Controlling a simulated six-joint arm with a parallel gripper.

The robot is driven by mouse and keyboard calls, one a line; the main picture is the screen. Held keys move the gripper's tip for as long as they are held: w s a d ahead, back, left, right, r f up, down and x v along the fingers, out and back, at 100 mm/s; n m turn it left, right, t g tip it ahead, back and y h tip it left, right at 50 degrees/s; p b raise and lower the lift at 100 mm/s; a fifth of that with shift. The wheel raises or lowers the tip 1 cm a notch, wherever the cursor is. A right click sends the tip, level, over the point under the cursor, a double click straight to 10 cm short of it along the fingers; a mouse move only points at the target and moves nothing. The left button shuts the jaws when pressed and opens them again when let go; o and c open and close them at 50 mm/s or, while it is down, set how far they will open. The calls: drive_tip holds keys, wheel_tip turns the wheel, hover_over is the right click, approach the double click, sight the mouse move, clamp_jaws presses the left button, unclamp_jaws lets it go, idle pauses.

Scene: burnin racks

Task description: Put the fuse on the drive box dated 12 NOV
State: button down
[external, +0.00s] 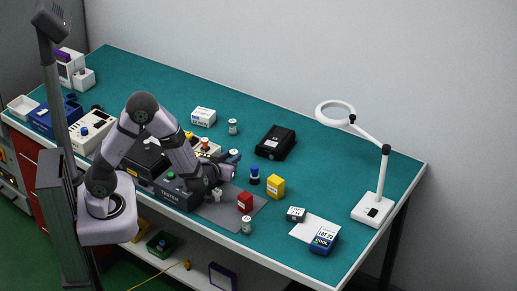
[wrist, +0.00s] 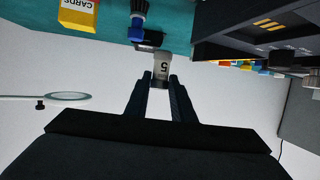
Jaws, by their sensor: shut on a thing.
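My gripper (external: 214,187) is low over the front middle of the bench, beside the dark box marked TESTER (external: 176,194). In the wrist view my gripper (wrist: 160,79) is shut on a small pale grey cylinder marked 5, which I take as the fuse (wrist: 161,67). It also shows just below the gripper in the external view (external: 217,195). Whether it touches the surface below is unclear. No 12 NOV date is readable. A black box with a white label (external: 276,142) stands behind to the right; its text is too small to read.
A red block (external: 245,202), a yellow block (external: 275,186) and a blue-topped piece (external: 255,174) stand to the right. Similar small cylinders stand at the front (external: 247,226) and back (external: 233,127). A blue LOT 33 box (external: 325,240) and magnifier lamp (external: 372,209) are farther right.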

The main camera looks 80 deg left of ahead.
drive_tip(key=shift+r, duration=0.6)
